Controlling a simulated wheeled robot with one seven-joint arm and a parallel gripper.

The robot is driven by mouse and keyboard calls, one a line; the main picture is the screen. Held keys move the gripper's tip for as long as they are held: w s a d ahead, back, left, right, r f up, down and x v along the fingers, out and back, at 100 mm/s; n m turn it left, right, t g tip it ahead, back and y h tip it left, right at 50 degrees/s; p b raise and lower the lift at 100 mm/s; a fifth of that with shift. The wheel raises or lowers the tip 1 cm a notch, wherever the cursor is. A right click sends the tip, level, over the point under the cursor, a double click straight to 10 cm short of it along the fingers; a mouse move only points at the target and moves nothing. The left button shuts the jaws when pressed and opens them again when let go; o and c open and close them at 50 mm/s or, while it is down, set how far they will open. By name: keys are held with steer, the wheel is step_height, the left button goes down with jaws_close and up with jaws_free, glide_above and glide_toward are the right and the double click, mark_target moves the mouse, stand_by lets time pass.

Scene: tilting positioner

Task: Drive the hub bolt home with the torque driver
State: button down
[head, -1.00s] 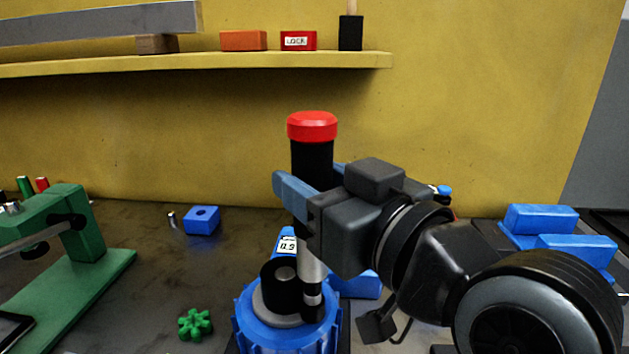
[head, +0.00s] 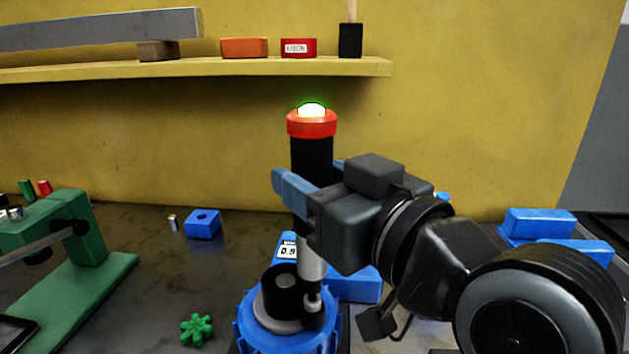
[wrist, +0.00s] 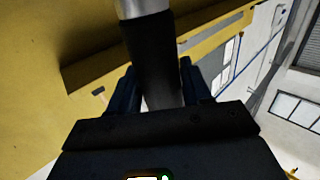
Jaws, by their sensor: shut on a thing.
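The torque driver (head: 312,160) has a black body, a red collar and a grey lower shaft. It stands upright in the head view, and a light at its top glows white-green. My gripper (head: 305,190) is shut around its black body; the driver also shows between the jaws in the wrist view (wrist: 153,60). The driver's lower end meets the right side of the hub, on the blue ribbed positioner (head: 262,325) with its black centre post (head: 285,285). The hub bolt is hidden or too small to tell under the driver tip.
A green stand (head: 75,250) is at left, with a green star knob (head: 196,329) and blue block (head: 203,223) on the bench. Blue bins (head: 540,222) sit at right. A yellow shelf (head: 200,68) runs behind.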

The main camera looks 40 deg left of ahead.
mark_target(325, 145)
steer(key=shift+r+p, duration=1.35)
steer(key=shift+r, duration=0.85)
